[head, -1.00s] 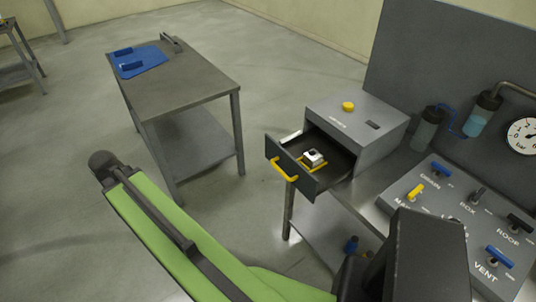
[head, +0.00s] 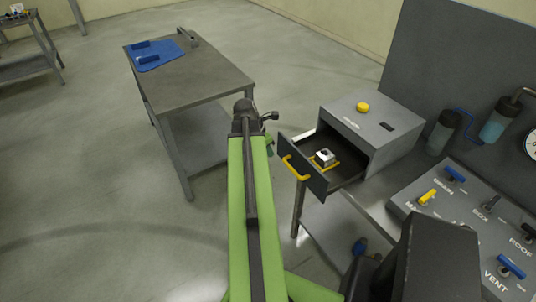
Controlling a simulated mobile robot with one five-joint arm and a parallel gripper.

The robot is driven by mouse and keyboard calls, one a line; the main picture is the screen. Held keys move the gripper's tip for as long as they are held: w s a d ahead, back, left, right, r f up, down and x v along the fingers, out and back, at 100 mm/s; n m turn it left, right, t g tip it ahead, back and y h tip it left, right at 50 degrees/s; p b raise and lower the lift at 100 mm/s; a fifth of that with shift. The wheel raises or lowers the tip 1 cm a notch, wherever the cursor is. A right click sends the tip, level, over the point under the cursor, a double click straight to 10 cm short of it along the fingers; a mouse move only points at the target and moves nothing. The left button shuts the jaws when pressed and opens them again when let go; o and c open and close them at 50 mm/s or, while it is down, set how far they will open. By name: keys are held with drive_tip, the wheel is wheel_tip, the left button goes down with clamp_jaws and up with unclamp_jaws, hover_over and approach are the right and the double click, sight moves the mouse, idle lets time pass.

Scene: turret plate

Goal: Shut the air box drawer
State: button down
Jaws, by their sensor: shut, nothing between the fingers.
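The air box (head: 388,140) is a grey box with a yellow knob on top, standing on the bench at the right in the head view. Its drawer (head: 312,176) is pulled out toward the left, with a yellow handle (head: 296,168) on its dark front. A small white and black block (head: 324,157) sits inside the drawer on a yellow-edged spot. My gripper (head: 271,116) is small and dark at the far end of my green arm, left of the drawer front and apart from it. It is shut and empty; its fingers are partly hidden by my arm.
A grey side table (head: 200,80) with a blue mat (head: 158,62) stands behind and left of my arm. A valve panel (head: 465,222) with coloured levers lies right of the air box. Open floor (head: 90,180) spreads at the left.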

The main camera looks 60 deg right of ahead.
sight(281, 154)
drive_tip(key=shift+s+d+f+b, duration=0.55)
drive_tip(key=shift+d+f, duration=0.3)
drive_tip(key=shift+s+d+f+b, duration=0.55)
drive_tip(key=shift+d+f, duration=0.25)
drive_tip(key=shift+s+d+f+b, duration=0.55)
drive_tip(key=shift+d+f, duration=0.3)
